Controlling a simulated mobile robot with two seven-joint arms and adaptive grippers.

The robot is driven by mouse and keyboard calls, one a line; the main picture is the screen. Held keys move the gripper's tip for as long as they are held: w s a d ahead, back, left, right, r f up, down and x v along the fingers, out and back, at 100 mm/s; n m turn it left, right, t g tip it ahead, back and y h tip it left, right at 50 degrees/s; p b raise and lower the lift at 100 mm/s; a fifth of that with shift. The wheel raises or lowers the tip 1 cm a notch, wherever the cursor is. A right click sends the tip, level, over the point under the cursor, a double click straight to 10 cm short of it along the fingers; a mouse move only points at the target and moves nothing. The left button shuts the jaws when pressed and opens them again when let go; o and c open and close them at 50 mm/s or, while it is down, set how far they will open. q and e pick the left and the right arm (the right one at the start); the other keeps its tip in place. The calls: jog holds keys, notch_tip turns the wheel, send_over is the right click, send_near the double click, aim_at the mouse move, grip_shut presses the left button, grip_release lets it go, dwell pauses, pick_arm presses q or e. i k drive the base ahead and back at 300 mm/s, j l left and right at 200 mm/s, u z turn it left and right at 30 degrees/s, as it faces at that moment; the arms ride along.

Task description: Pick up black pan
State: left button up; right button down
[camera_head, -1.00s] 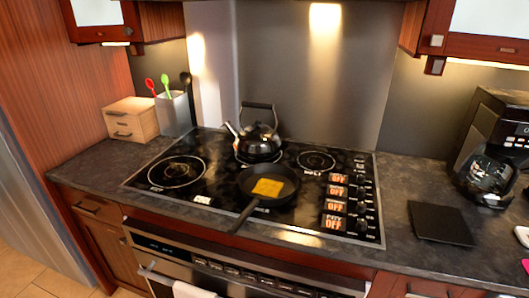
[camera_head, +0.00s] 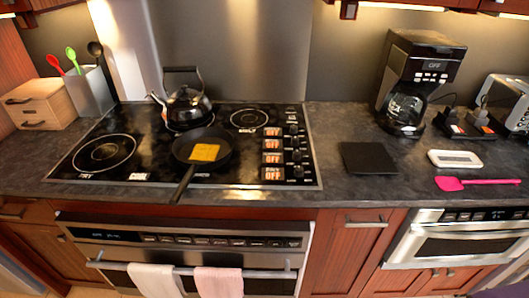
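The black pan (camera_head: 184,151) sits on the front middle of the black cooktop (camera_head: 62,178). Its handle (camera_head: 182,184) points toward me and reaches over the counter's front edge. A flat yellow-orange piece (camera_head: 205,152) lies inside the pan. Neither of my grippers shows in the head view.
A black kettle (camera_head: 188,106) stands just behind the pan. Control knobs (camera_head: 297,157) are to its right. A black square mat (camera_head: 368,158), coffee maker (camera_head: 415,80) and pink spatula (camera_head: 475,183) are further right. Towels (camera_head: 217,281) hang on the oven handle below.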

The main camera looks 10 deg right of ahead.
aim_at(203, 148)
jog(key=j+z, duration=0.15)
jog(key=z, duration=0.25)
jog(key=j+z, duration=0.15)
jog(key=z, duration=0.2)
jog(key=j+z, duration=0.15)
jog(key=z, duration=0.25)
jog(key=k+j+z, duration=0.1)
jog(key=z, duration=0.25)
jog(key=k+j+z, duration=0.3)
jog(key=j, duration=0.15)
jog(key=k+j+z, duration=0.25)
jog(key=j, duration=0.7)
jog(key=k+z, duration=0.05)
